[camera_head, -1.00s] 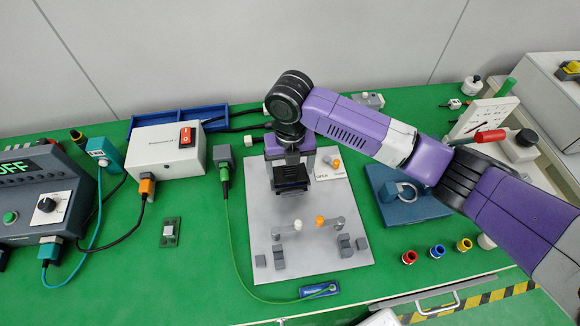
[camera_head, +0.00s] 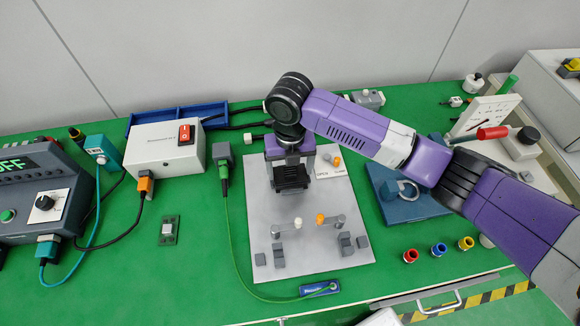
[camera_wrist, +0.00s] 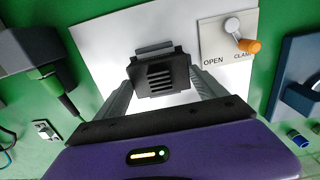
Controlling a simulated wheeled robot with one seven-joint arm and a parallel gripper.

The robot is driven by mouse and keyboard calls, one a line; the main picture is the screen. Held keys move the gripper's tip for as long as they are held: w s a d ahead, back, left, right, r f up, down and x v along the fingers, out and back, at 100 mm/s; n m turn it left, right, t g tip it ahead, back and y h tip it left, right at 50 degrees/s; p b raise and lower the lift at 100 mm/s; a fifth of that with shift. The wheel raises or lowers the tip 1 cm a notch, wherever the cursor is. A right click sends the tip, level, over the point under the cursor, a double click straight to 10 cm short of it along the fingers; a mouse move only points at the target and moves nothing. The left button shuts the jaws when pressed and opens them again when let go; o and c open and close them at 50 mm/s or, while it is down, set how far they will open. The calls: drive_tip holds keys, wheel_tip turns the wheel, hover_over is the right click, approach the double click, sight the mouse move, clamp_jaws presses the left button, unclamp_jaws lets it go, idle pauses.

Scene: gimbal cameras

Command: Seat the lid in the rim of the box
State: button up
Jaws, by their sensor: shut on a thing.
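My gripper (camera_wrist: 160,95) is shut on a dark slotted lid (camera_wrist: 158,78), with a grey finger at each side of it. In the head view, the lid (camera_head: 291,179) shows below my gripper (camera_head: 290,168), over the back left part of the grey plate (camera_head: 320,206). A lighter grey piece (camera_wrist: 155,48) shows just beyond the lid's far edge in the wrist view; I cannot tell whether it is part of the box. The box is otherwise hidden under the lid and gripper. I cannot tell whether the lid touches a rim.
An OPEN/CLAMP panel with an orange-tipped lever (camera_wrist: 247,46) is right of the lid. Toward the front of the plate are two small levers and grey blocks (camera_head: 346,243). A green cable (camera_head: 226,225) runs along the left. A blue fixture (camera_head: 398,209) stands right.

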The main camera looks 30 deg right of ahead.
sight(290, 171)
drive_tip(key=shift+f, duration=0.2)
drive_tip(key=o, duration=1.3)
drive_tip(key=shift+r+b, duration=0.4)
drive_tip(key=shift+r, duration=3.5)
